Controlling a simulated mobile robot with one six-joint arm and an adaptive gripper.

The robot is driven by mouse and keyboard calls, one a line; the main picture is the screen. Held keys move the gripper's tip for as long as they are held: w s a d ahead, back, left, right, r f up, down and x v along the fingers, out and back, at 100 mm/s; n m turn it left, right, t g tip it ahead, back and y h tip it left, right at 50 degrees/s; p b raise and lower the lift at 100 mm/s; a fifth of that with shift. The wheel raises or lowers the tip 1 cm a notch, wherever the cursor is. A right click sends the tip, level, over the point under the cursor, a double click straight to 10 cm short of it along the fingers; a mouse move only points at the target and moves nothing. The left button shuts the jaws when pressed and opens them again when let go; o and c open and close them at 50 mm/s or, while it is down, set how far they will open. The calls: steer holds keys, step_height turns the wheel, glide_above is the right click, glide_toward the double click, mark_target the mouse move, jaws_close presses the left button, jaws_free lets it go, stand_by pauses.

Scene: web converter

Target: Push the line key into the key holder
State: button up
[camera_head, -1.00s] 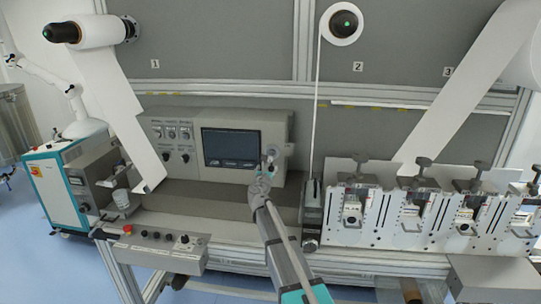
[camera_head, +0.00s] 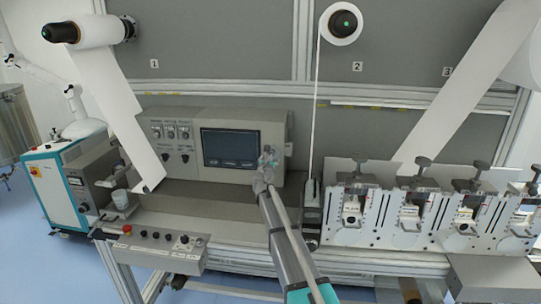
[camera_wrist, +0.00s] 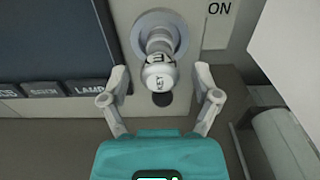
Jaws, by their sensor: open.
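The line key (camera_wrist: 158,77) is a pale, rounded knob marked KEY, with a dark-lettered band behind it. In the wrist view it stands in front of a round grey key holder (camera_wrist: 146,23) on the panel; I cannot tell how deep it sits. My gripper (camera_wrist: 160,78) is open, with one finger on each side of the key and a visible gap to both. In the head view my gripper (camera_head: 267,158) is at the right side of the control panel, and it largely hides the key and holder.
A dark screen (camera_head: 229,147) is left of my gripper, with switches and knobs beyond it. A button box (camera_head: 152,246) is at the front left. The ledge below the panel is mostly clear.

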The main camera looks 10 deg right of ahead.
steer(key=shift+w+d, duration=0.1)
steer(key=shift+w, duration=0.1)
stand_by(0.5)
jaws_close()
